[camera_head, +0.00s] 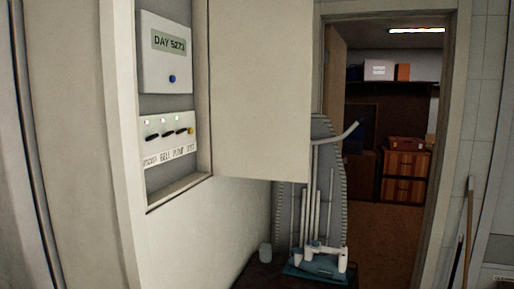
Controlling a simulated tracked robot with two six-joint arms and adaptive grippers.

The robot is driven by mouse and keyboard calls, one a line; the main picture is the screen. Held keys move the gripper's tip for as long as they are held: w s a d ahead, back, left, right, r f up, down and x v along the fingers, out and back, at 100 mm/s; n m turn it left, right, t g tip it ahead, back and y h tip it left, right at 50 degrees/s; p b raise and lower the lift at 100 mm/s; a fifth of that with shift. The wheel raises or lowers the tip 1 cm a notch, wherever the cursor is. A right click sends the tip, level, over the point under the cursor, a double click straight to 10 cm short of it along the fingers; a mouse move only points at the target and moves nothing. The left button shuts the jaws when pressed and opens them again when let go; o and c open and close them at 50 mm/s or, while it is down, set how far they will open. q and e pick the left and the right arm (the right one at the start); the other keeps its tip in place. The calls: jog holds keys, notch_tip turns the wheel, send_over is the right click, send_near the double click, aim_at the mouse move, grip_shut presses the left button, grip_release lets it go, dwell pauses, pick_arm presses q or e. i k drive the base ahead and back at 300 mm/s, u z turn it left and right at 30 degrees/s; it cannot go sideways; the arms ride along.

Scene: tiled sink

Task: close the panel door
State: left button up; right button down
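The panel door (260,90) is a plain cream-coloured board. It stands open, swung out to the right from the wall panel's recess. The recess frame (180,191) is on the left. The door's top edge runs out of the picture. Neither of my grippers shows in the head view.
An ironing board (333,185) and a white-blue appliance (322,262) stand below and right of the door. A small cup (265,252) is near the wall. A doorway at right opens onto a room with wooden drawers (404,177). A broom handle (467,230) leans at far right.

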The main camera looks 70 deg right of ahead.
aim_at(261, 51)
jog(key=u, duration=0.1)
jog(key=k, duration=2.2)
jog(key=z, duration=1)
jog(key=i, duration=0.95)
